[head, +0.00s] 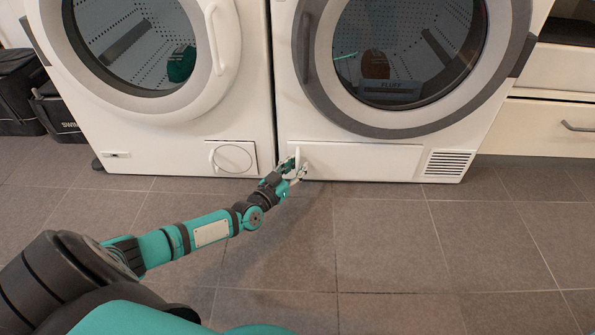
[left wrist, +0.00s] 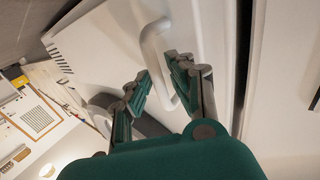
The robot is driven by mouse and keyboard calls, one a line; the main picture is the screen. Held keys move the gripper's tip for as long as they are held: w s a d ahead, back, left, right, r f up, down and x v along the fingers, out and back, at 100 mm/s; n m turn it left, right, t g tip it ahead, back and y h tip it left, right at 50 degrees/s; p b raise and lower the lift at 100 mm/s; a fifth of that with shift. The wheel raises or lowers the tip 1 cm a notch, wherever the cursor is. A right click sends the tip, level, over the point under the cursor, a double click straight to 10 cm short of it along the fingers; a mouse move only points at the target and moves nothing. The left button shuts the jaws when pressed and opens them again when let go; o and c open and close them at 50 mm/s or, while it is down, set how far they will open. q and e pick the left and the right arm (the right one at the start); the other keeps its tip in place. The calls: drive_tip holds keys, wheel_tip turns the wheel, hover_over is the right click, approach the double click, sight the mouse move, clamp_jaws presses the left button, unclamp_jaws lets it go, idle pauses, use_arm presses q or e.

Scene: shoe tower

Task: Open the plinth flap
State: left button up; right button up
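The plinth flap (head: 360,162) is the long white panel low on the right machine. It looks shut, flush with the machine's front. Its white loop handle (head: 298,157) stands at the panel's left end. My left gripper (head: 293,170) is at this handle. In the left wrist view the handle (left wrist: 152,45) runs up between the two fingertips of my left gripper (left wrist: 160,75). The fingers are apart on either side of the bar, and I see no firm grip on it. Part of the handle is hidden behind the right finger. My right gripper is not in view.
A vent grille (head: 448,163) is right of the flap. Drawers (head: 545,127) stand at the right, dark bags (head: 57,118) at the left. The tiled floor (head: 390,240) in front is clear.

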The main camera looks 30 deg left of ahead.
use_arm(q)
drive_tip(key=shift+w, duration=0.1)
clamp_jaws()
idle(0.5)
